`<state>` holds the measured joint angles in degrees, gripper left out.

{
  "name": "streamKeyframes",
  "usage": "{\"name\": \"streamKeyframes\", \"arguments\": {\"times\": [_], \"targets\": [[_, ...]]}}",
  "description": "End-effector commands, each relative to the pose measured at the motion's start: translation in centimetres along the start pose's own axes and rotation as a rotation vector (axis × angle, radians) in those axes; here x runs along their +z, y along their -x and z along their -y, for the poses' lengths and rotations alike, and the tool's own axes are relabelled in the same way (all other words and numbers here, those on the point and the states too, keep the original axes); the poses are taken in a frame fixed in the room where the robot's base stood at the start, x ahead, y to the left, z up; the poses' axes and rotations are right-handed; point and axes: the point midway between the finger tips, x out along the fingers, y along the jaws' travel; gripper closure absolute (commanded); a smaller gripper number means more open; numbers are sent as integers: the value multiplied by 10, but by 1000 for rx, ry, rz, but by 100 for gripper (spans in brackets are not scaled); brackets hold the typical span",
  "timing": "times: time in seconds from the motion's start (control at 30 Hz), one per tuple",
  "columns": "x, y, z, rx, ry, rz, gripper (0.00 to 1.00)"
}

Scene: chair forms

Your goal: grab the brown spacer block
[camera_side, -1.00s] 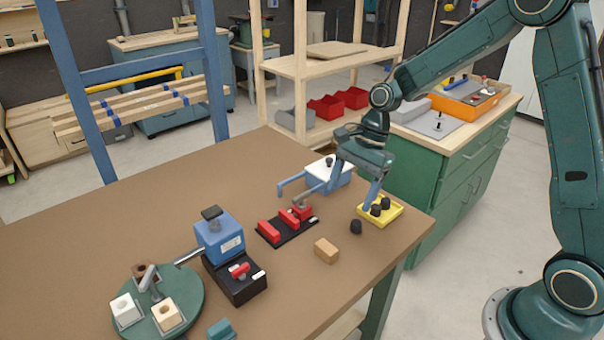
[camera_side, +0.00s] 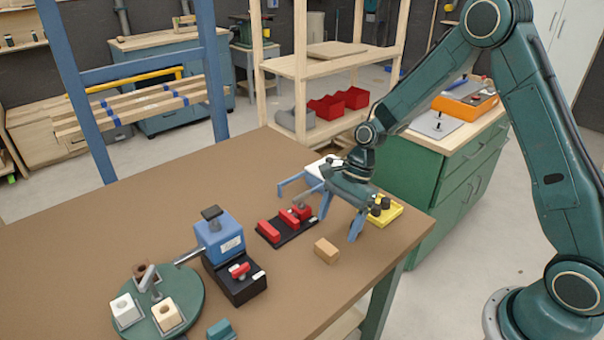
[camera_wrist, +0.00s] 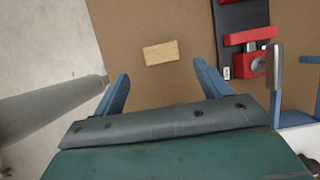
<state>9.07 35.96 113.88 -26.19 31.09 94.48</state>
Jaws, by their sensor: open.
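A light brown wooden block (camera_side: 326,250) lies alone on the table near its right front edge. It also shows in the wrist view (camera_wrist: 160,53), just beyond the fingertips and between their lines. My gripper (camera_side: 340,218) is open and empty, with its blue fingers spread, above and behind the block. In the wrist view my gripper (camera_wrist: 161,70) has one finger on each side. A darker brown block (camera_side: 145,270) sits on the green round plate (camera_side: 190,302) at the left, partly hidden by a grey clamp arm.
A black rack (camera_side: 272,238) with red pieces lies left of the wooden block. A yellow tray (camera_side: 394,216) with dark knobs stands right of my gripper. A blue fixture (camera_side: 218,238) stands farther left. The table in front of the wooden block is clear.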

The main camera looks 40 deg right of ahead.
Motion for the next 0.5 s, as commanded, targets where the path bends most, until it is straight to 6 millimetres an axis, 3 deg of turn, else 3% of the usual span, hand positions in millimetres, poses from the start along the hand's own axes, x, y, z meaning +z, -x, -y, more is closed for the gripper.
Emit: {"name": "streamKeyframes", "arguments": {"times": [0.17,0.5], "targets": [[0,-15,-1,2,1,0,25],[0,-21,0,1,1,0,25]]}}
